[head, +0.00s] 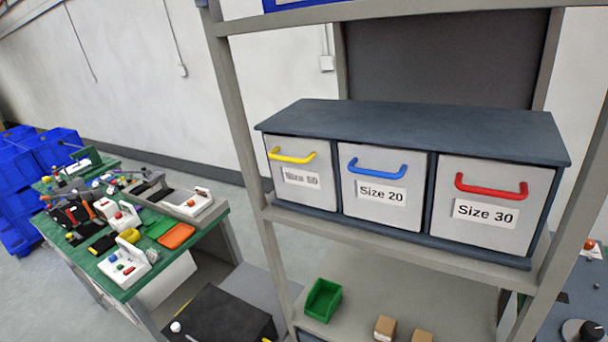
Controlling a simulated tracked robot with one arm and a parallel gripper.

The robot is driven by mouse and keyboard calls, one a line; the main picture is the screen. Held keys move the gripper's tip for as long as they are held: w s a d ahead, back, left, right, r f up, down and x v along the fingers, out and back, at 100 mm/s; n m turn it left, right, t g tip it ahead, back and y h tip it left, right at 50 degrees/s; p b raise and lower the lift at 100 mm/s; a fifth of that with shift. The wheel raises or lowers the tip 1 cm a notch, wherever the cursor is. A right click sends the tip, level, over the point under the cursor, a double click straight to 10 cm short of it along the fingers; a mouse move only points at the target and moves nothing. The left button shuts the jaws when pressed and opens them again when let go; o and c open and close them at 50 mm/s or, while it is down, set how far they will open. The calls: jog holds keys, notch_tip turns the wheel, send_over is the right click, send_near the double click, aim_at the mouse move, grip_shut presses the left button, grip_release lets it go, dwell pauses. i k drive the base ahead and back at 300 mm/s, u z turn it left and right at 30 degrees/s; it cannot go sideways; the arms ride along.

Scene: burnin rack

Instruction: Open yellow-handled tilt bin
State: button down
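The yellow-handled tilt bin (301,178) is the leftmost of three grey bins in a dark cabinet on the rack shelf. Its front is flush with the cabinet and looks closed. Its yellow handle (292,157) runs across the upper part of the front, above a label whose number is hard to read. The blue-handled bin (382,211), labelled Size 20, is in the middle, and the red-handled bin (490,222), labelled Size 30, is on the right. Both look closed. My gripper is not in the picture.
The rack's left upright (237,100) stands just left of the cabinet (410,128). A green tray (322,299) and small brown boxes sit on the shelf below. A green workbench (135,285) crowded with tools stands at left, with blue crates (50,153) behind it.

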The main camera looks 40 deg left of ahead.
aim_at(322, 166)
jog(key=k, duration=1.2)
jog(key=u, duration=0.65)
jog(key=i, duration=1.3)
jog(key=z, duration=0.4)
jog(key=i, duration=0.45)
jog(key=z, duration=0.55)
